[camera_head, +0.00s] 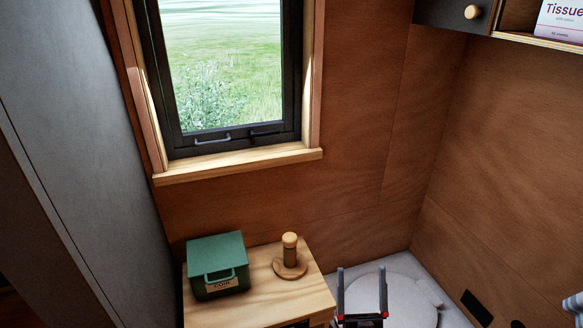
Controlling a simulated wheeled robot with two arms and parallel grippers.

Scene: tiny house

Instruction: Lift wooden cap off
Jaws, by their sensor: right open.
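A wooden piece with a round, flat base and an upright knobbed post (289,257) stands on the light wooden cabinet top (270,301), right of a green box. It looks like the wooden cap, but I cannot tell whether it is one part or several. My right gripper (361,268) comes in at the bottom of the picture, right of the cabinet. Its two dark fingers with red marks are spread, with nothing between them. It is apart from the wooden piece. My left gripper is out of view.
A green box (217,264) with a front handle and label sits on the cabinet. A white round lid-like surface (398,299) lies behind my right gripper. A window (225,70) with a wooden sill is above. A shelf holds a tissue box (560,20) at upper right.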

